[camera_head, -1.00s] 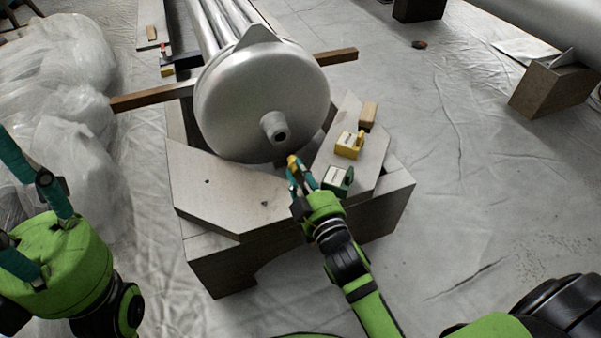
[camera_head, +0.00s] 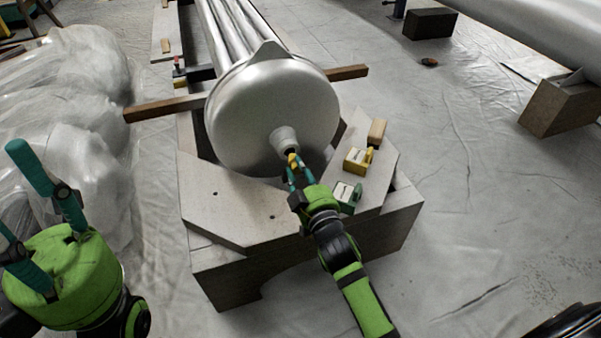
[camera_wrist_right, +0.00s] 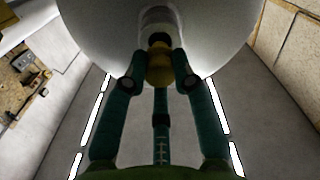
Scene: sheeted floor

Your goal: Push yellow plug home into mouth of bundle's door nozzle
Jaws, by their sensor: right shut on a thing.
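The bundle's round metal door (camera_head: 262,110) faces me, with a short nozzle (camera_head: 284,137) low on its face. My right gripper (camera_head: 299,172) is shut on the yellow plug (camera_head: 293,159), right in front of the nozzle mouth. In the right wrist view the plug (camera_wrist_right: 160,66) sits between the fingertips (camera_wrist_right: 158,78), lined up with the nozzle (camera_wrist_right: 158,22). A dark part shows between plug and nozzle; I cannot tell how far in it reaches. My left gripper (camera_head: 52,222) is open and empty at the left, far from the door.
The bundle rests on a wooden cradle (camera_head: 225,212). A yellow padlock-like block (camera_head: 357,160), a green one (camera_head: 346,196) and a wood block (camera_head: 377,131) lie on its right side. A wooden bar (camera_head: 160,110) sticks out behind the door. Plastic wrap (camera_head: 75,120) heaps at left.

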